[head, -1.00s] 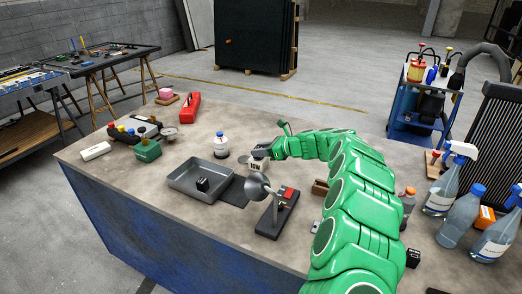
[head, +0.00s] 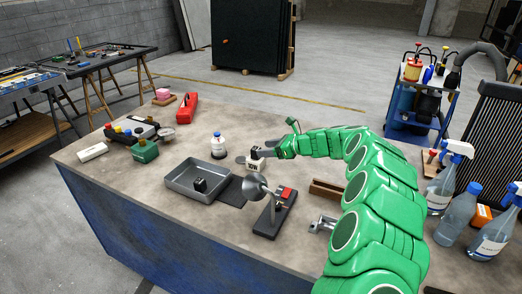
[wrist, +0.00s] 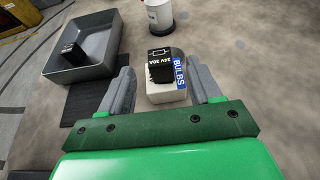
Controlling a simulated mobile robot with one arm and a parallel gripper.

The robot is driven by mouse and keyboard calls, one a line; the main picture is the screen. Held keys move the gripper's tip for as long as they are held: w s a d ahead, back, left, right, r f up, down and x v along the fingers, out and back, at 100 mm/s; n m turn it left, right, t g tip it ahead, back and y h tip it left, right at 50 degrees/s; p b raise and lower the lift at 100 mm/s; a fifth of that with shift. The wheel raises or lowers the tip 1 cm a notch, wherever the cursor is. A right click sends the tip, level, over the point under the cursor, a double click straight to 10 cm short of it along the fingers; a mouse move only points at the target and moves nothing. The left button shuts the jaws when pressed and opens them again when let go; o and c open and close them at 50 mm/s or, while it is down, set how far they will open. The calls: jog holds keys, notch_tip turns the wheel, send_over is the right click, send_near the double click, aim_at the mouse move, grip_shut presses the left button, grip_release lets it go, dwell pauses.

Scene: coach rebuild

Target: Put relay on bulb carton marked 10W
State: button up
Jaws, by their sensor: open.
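A black relay (wrist: 160,66) marked 24V 30A sits upright on top of a small white bulb carton (wrist: 166,94). The carton has a blue BULBS label on its right side in the wrist view; its wattage cannot be read there. The carton (head: 253,164) stands on the bench right of the grey tray in the head view. My gripper (wrist: 162,86) is open, with one grey finger on each side of the carton and relay, and gaps show beside them. In the head view my gripper (head: 262,152) is at the carton, partly covering the relay.
A grey tray (head: 172,184) holds another black block (head: 200,185). A white bottle (head: 218,152) stands behind the tray. A lamp-like metal cone on a dark base (head: 270,221) stands in front of the carton. Spray bottles (head: 443,188) crowd the right side.

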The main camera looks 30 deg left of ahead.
jog(key=v, duration=0.7)
jog(key=shift+d, duration=0.35)
jog(key=shift+r, duration=0.15)
